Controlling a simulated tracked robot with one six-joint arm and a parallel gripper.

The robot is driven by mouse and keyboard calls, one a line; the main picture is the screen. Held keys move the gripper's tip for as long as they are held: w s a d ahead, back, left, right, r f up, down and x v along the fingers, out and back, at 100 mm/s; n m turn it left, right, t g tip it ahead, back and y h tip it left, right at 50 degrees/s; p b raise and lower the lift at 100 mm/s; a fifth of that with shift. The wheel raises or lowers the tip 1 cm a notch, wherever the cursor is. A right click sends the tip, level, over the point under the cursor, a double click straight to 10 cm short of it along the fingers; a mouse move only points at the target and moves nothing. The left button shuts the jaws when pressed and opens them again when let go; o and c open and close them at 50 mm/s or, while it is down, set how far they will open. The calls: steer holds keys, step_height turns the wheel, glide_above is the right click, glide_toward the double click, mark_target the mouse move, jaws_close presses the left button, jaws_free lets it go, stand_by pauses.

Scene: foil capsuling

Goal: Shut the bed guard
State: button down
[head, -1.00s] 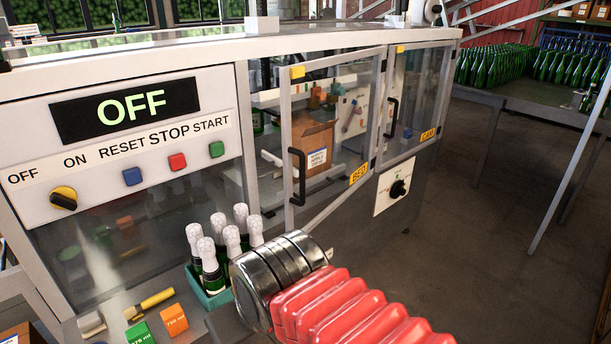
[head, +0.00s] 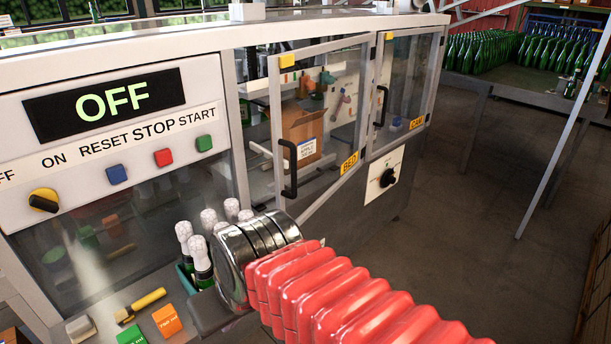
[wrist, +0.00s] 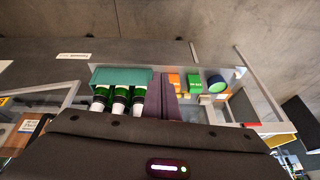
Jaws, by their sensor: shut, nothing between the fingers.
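The bed guard (head: 335,115) is a clear framed door with a yellow BED label. It stands ajar, its handle side swung out from the machine frame. Its black handle (head: 289,168) is on the left side of the door. My gripper (wrist: 161,88) shows in the wrist view as two dark fingers closed together with nothing between them. In the head view my red-sleeved arm reaches low in front of the machine, and the fingers are mostly hidden behind it. My gripper is apart from the guard, nearer to the bottles and the front shelf.
Foil-topped bottles (head: 200,252) stand in a teal crate (wrist: 120,76) close to my gripper. An orange block (head: 167,321) and a yellow-handled tool (head: 142,304) lie on the shelf. The CAM guard (head: 408,80) looks shut. The display (head: 104,105) reads OFF. Floor at right is open.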

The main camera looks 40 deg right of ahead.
steer(key=w+d+m+t+y, duration=0.65)
steer(key=w+d+m, duration=0.4)
steer(key=d, duration=0.45)
steer(key=s+d+r+m+t+h, duration=0.1)
steer(key=d+m+t+h, duration=0.2)
steer(key=d, duration=0.8)
steer(key=s+d+r+m+t+h, duration=0.1)
steer(key=d+m+t+h, duration=0.2)
steer(key=d, duration=0.8)
steer(key=shift+s+r, duration=0.3)
steer(key=shift+s, duration=0.1)
steer(key=shift+t, duration=0.25)
steer(key=w, duration=1.4)
steer(key=shift+a, duration=0.3)
steer(key=shift+w, duration=0.1)
